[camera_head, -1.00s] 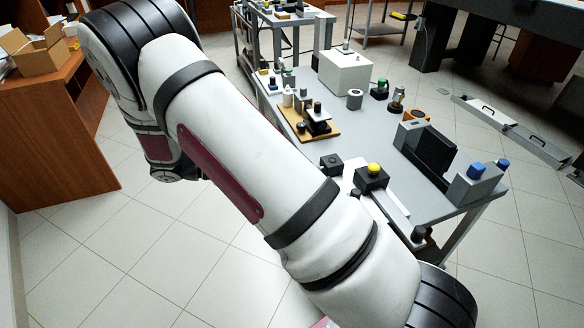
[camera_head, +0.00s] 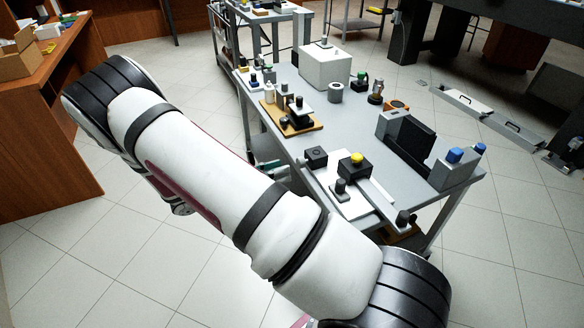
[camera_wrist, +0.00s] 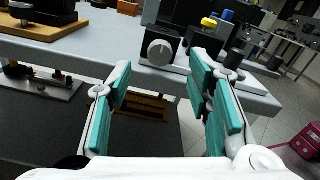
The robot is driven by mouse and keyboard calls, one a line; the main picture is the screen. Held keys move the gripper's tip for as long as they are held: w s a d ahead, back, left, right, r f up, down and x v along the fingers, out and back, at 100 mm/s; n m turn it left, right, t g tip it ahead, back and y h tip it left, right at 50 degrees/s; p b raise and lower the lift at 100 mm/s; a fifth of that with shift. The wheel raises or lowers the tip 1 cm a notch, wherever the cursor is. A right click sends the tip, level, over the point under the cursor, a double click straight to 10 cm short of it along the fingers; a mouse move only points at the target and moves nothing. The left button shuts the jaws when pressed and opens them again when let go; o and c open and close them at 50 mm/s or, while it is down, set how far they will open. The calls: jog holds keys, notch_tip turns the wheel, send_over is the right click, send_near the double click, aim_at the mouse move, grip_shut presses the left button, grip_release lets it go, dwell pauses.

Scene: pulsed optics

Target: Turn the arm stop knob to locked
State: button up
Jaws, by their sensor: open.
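A black box with a round grey knob (camera_wrist: 160,51) on its front face stands at the bench edge in the wrist view. A pale mark shows on the knob; I cannot tell which setting it stands at. I take this for the arm stop knob. The box also shows in the head view (camera_head: 316,156), its knob face not readable there. My gripper (camera_wrist: 160,63) has two teal fingers spread wide and empty, with the knob seen between the fingertips and beyond them. In the head view my gripper (camera_head: 271,168) shows partly, beside the bench edge, mostly hidden by my arm.
A black box with a yellow button (camera_head: 355,161) and a dark upright knob (camera_head: 341,189) stand right of the knob box. A blue-topped grey box (camera_head: 456,168) is farther right. A wooden board with an instrument (camera_head: 291,116) lies left on the bench (camera_head: 350,120).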

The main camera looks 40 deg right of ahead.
aim_at(298, 163)
jog(key=shift+b+x, duration=0.5)
jog(key=shift+x, duration=2)
grip_shut()
